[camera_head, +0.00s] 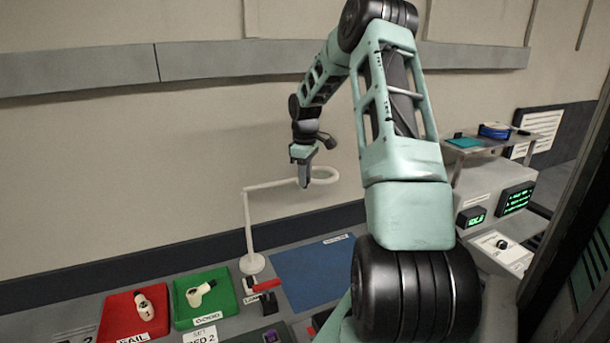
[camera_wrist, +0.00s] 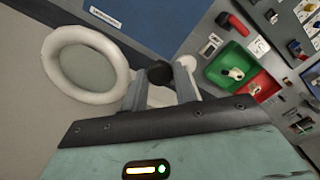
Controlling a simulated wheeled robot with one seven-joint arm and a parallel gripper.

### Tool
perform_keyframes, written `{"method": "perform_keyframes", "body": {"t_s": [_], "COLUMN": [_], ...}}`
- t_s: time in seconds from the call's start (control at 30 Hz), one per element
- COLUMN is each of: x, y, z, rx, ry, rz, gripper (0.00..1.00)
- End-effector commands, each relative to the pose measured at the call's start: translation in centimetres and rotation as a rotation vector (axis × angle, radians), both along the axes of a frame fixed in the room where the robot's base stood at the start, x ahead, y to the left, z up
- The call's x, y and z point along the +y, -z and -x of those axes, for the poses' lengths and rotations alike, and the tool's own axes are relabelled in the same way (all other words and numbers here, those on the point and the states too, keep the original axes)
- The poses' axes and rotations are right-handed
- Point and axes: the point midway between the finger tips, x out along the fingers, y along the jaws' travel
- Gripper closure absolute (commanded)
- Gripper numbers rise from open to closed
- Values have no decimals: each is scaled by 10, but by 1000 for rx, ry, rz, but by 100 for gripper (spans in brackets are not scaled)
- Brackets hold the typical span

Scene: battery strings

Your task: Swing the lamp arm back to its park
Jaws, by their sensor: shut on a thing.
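The lamp is a white stand with a round base (camera_head: 252,263), an upright post and a level lamp arm (camera_head: 270,184) ending in a ring head (camera_head: 325,181). The arm points right, with the ring raised above the back of the blue mat. My gripper (camera_head: 304,182) points down at the ring end of the arm. In the wrist view, my gripper (camera_wrist: 161,84) is shut on the lamp arm's dark knob (camera_wrist: 159,75), beside the white ring (camera_wrist: 125,75). The fingers partly hide the lamp arm there. I cannot make out a park mark.
The blue mat (camera_head: 308,272) lies clear below. A red lever (camera_head: 266,285) stands by the lamp base. A green tray (camera_head: 222,298) and a red tray (camera_head: 118,318), each holding pale parts, lie left. Instruments and a shelf (camera_head: 510,143) stand right. The wall is close behind.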

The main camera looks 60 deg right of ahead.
Motion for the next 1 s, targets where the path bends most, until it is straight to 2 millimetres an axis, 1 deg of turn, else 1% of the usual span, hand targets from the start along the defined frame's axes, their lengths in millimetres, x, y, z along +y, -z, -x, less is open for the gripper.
{"method": "perform_keyframes", "body": {"t_s": [0.03,0.33,0.37,0.4,0.43,0.77,0.87,1.0], "x": [-2,-4,-4,-4,-4,-2,-3,-3], "y": [-3,-3,-3,-3,-3,-3,-10,-33], "z": [-3,-4,-4,-4,-3,-2,-2,-2], "rx": [-8,-12,-12,-12,-12,-7,-8,-11], "ry": [-4,-5,-5,-5,-4,-3,-3,-2], "rz": [8,13,13,14,13,8,9,12], "gripper": [100,100,69,58,50,50,50,50]}}
